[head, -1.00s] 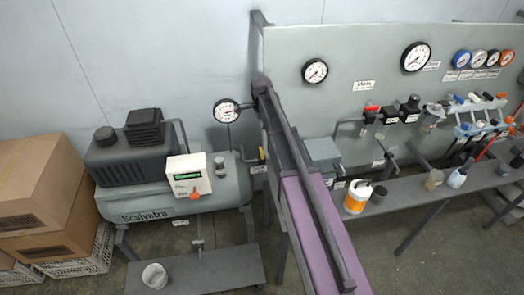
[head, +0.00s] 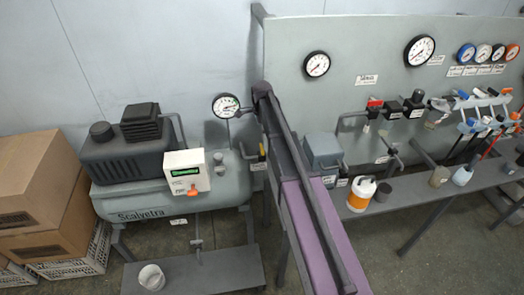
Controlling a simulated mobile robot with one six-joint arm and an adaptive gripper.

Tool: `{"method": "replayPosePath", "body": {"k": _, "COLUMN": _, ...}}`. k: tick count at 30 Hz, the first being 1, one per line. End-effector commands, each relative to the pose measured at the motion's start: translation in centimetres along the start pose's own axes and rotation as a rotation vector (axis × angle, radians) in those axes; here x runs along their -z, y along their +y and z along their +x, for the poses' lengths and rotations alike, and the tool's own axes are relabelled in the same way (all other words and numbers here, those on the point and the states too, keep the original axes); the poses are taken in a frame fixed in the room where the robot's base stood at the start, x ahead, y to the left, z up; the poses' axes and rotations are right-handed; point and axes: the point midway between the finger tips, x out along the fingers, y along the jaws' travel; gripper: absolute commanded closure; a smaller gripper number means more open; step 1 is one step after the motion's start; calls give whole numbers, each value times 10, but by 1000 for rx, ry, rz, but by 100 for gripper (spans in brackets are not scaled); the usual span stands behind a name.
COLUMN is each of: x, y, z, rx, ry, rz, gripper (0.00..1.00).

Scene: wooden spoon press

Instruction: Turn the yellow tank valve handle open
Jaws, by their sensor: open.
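A grey air tank (head: 150,205) marked "Scalvetra" stands at the left. A small yellow handle (head: 262,150) shows at the tank's right end, on the outlet pipe beside my arm. It is small in this view, and its exact angle is hard to tell. My purple and dark arm (head: 318,225) rises from the bottom of the picture, with its dark upper end just to the right of the tank gauge (head: 226,105). My gripper is not visible.
A white switch box (head: 186,173) with an orange knob sits on the tank. Cardboard boxes (head: 35,180) stand at left. A grey panel (head: 290,110) and a bench (head: 410,200) with fittings and an orange-white bottle (head: 361,194) fill the right. A white cup (head: 151,277) sits below.

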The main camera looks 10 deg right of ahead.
Motion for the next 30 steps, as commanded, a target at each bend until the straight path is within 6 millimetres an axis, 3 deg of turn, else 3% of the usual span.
{"method": "replayPosePath", "body": {"k": 30, "x": 1, "y": 0, "z": 79, "rx": 0, "ry": 0, "rz": 1, "gripper": 0}}
